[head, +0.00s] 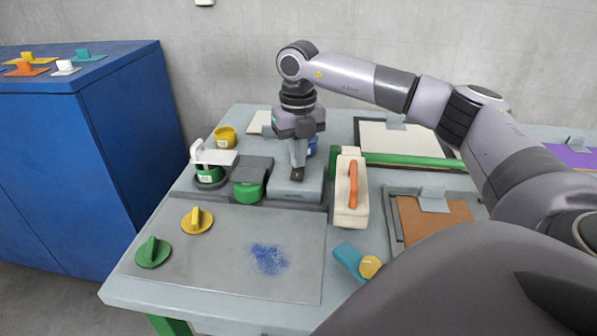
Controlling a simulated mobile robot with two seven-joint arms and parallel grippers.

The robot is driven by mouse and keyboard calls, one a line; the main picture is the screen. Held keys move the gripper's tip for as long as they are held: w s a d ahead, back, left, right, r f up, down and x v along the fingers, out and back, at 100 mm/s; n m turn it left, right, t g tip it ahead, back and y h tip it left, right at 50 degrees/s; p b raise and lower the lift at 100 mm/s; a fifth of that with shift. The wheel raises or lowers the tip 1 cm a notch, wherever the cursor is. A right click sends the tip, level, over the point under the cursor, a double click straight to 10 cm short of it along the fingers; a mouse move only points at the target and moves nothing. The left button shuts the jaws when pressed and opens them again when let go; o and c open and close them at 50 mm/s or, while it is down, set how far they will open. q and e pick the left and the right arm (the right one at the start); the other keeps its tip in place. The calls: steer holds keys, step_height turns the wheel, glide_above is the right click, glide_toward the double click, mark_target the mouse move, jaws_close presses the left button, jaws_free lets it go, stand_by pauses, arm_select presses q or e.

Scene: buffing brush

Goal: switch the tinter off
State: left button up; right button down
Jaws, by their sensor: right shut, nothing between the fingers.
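The tinter appears to be the low grey box (312,190) near the middle of the table, with a dark strip along its front. My right gripper (297,175) points straight down over its top. Its fingers are shut with nothing between them, and the tips are at or just above a small dark part there. I cannot tell whether they touch it. The fingers hide that part, so the switch's position does not show. My left gripper is out of view.
A cream block with an orange handle (353,185) stands close on the right. A grey panel (225,265) with blue speckles lies in front.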

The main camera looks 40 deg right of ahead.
steer(key=shift+f, duration=0.6)
stand_by(0.3)
steer(key=shift+r+p, duration=0.6)
steer(key=shift+r, duration=0.2)
steer(key=shift+r+p, duration=0.35)
steer(key=shift+r, duration=0.1)
steer(key=shift+r+p, duration=0.55)
steer(key=shift+r, duration=0.15)
step_height(320, 180, up, 3)
steer(key=p, duration=0.3)
steer(key=shift+r, duration=0.15)
